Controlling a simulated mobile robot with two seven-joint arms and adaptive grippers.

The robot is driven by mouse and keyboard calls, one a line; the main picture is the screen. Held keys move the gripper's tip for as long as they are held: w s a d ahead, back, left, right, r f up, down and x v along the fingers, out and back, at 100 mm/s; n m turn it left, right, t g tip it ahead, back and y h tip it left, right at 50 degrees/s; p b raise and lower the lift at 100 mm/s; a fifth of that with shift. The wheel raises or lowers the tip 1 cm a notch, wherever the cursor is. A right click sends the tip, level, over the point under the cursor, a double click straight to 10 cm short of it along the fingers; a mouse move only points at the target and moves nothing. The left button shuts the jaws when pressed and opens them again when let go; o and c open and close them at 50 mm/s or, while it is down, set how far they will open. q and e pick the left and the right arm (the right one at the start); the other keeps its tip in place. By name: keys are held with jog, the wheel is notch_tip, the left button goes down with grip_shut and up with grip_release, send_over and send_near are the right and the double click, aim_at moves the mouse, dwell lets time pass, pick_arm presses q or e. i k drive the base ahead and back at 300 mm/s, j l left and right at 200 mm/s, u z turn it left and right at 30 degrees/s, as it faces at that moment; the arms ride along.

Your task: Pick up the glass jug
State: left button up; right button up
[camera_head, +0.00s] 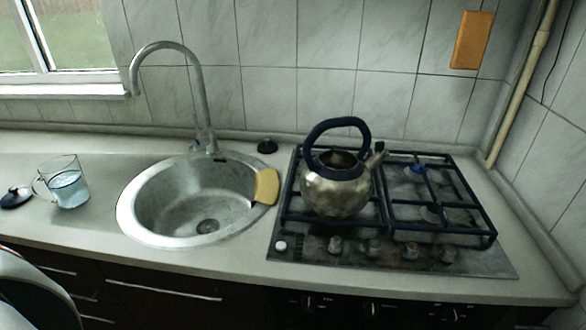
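The glass jug (68,187) stands upright on the counter at the left, between a dark lid and the sink. It is clear, holds some bluish liquid, and its handle points to the left. Neither of my grippers shows in the head view. A pale curved part at the bottom left corner looks like part of my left arm, with no fingers visible. Nothing touches the jug except the counter (110,168).
A dark round lid (16,197) lies left of the jug. The round metal sink (160,215) with a tall faucet (203,105) is to its right. A yellow sponge (266,186) rests on the sink's rim. A metal kettle (335,190) stands on the gas stove (460,258).

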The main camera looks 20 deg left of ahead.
aim_at(63, 176)
jog(key=k+j+u, duration=0.1)
jog(key=j+u, duration=0.3)
jog(key=j, duration=0.3)
jog(key=j+u, duration=0.4)
jog(key=j, duration=0.3)
